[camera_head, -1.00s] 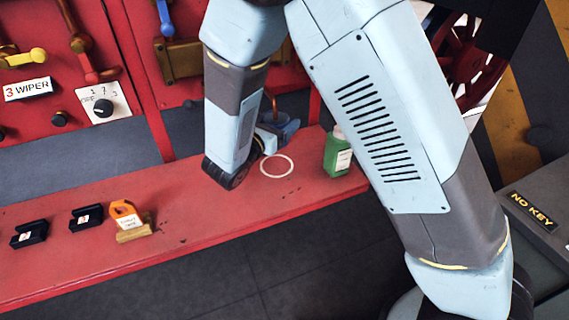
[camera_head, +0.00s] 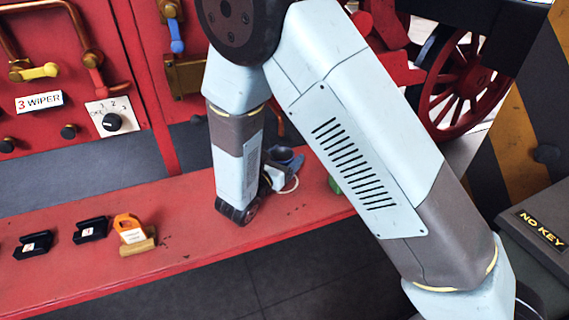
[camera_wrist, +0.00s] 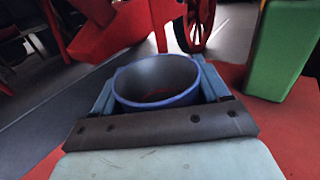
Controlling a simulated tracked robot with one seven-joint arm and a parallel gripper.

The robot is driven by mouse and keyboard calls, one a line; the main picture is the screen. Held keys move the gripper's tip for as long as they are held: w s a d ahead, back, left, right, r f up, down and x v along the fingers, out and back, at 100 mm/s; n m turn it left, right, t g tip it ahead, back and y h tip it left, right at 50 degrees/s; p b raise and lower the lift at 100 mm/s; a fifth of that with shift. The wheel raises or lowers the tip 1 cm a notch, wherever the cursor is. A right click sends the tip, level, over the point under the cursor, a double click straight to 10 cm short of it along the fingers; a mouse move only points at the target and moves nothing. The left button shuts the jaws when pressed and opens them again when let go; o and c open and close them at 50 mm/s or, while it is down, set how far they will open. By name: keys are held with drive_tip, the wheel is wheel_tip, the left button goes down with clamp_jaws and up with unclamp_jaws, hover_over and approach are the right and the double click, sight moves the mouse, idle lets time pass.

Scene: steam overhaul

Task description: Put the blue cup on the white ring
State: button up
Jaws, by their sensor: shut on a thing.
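The blue cup (camera_wrist: 157,84) sits upright between the two fingers of my gripper (camera_wrist: 158,92) in the wrist view, its open mouth facing up. My gripper is shut on it. In the head view the cup (camera_head: 285,156) shows only in part, as a dark blue shape behind my wrist. The white ring (camera_head: 292,186) lies on the red shelf, and only its right part shows beside my gripper. The ring is not visible in the wrist view. I cannot tell how high the cup is above the shelf.
An orange tag on a block (camera_head: 131,233) and two black holders (camera_head: 91,229) are on the red shelf (camera_head: 185,225) to the left.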

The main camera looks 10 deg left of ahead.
drive_tip(key=shift+f, duration=1.05)
drive_tip(key=shift+f, duration=0.1)
drive_tip(key=o, duration=1.1)
drive_tip(key=shift+s+a, duration=0.1)
drive_tip(key=shift+s, duration=0.05)
drive_tip(key=v, duration=1.1)
drive_tip(key=shift+s+a, duration=0.1)
drive_tip(key=shift+s, duration=0.3)
